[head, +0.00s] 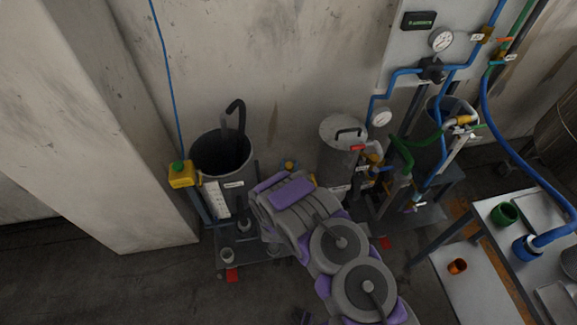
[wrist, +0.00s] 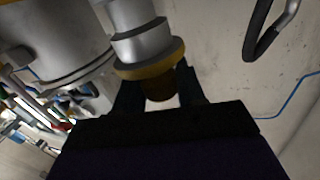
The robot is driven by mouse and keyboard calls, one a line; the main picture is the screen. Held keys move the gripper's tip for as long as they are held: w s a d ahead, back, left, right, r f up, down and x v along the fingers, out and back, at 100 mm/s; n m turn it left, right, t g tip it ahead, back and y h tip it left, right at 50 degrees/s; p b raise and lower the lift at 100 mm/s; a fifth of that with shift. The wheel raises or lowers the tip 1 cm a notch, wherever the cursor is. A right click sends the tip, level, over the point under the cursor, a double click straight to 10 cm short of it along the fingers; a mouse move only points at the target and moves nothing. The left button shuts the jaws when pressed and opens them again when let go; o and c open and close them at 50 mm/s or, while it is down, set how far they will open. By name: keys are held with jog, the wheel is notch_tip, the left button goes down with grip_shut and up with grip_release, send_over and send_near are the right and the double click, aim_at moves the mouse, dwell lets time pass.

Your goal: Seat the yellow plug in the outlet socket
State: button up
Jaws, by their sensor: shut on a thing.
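In the wrist view my gripper (wrist: 160,92) is shut on the yellow plug (wrist: 156,68), which has a yellow collar and a dark, shaded stub between my two fingers. A stepped grey metal fitting (wrist: 140,28), seemingly the outlet socket, lines up directly against the collar. I cannot tell how deep the plug sits in it. In the head view my arm covers most of this spot, and my fingers are hidden.
A dark open bin (head: 222,165) with a black hooked pipe stands left of my arm, with a yellow box (head: 182,174) beside it. A grey lidded canister (head: 343,150) stands right, near valves and blue pipes. A table (head: 490,222) is at right.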

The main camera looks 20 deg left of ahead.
jog(key=shift+f+b, duration=0.45)
jog(key=shift+f, duration=2.45)
dwell(0.6)
jog(key=o, duration=1.2)
jog(key=shift+s, duration=0.1)
jog(key=p+v, duration=0.6)
jog(key=v, duration=1.1)
jog(key=shift+s, duration=0.1)
